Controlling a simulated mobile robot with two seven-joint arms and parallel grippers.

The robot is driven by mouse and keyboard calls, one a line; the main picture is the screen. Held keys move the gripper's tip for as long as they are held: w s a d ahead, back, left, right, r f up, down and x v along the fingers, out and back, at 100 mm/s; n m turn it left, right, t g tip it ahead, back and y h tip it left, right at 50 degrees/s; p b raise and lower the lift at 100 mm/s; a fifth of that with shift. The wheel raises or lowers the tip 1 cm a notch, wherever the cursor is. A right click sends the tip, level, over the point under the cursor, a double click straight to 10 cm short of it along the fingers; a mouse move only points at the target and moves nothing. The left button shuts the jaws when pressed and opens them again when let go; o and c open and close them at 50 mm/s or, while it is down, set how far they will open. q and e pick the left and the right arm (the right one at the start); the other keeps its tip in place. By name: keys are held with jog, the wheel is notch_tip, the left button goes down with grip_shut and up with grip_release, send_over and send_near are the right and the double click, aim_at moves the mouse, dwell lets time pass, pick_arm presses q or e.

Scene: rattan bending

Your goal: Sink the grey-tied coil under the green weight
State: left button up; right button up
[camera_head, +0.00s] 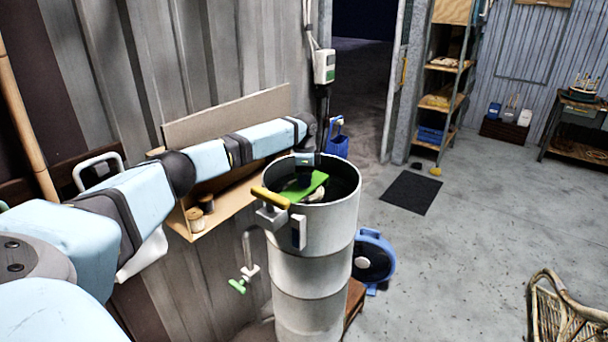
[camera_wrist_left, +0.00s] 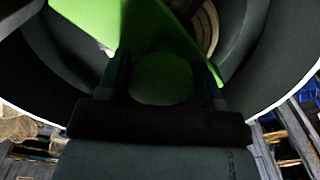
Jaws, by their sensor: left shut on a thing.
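My left gripper (camera_head: 304,184) reaches down into the mouth of a tall pale cylindrical tank (camera_head: 312,232). It is shut on the green weight (camera_head: 317,181), a flat green plate inside the rim. In the left wrist view the fingers of my left gripper (camera_wrist_left: 165,85) close around the round green knob of the green weight (camera_wrist_left: 160,78). A pale coil (camera_wrist_left: 206,28) shows partly beside the plate in that view, and a bit of the coil (camera_head: 316,196) shows in the head view. Its tie cannot be made out. My right gripper is not in view.
A wooden shelf (camera_head: 196,236) with spools is fixed on the wall left of the tank. A valve with a yellow handle (camera_head: 270,196) sticks out from the tank's side. A blue round reel (camera_head: 374,262) stands behind it. The floor to the right is mostly clear.

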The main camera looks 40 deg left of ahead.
pick_arm(q)
jog(key=shift+f+b, duration=0.3)
jog(key=shift+f, duration=0.85)
jog(key=shift+f+b, duration=0.35)
jog(key=shift+f, duration=0.8)
jog(key=o, duration=1.6)
jog(key=shift+c, duration=0.2)
jog(key=shift+d+f, duration=0.1)
notch_tip(320, 180, up, 13)
jog(key=shift+b, duration=1.2)
jog(key=shift+r, duration=0.55)
jog(key=shift+s+f, duration=0.1)
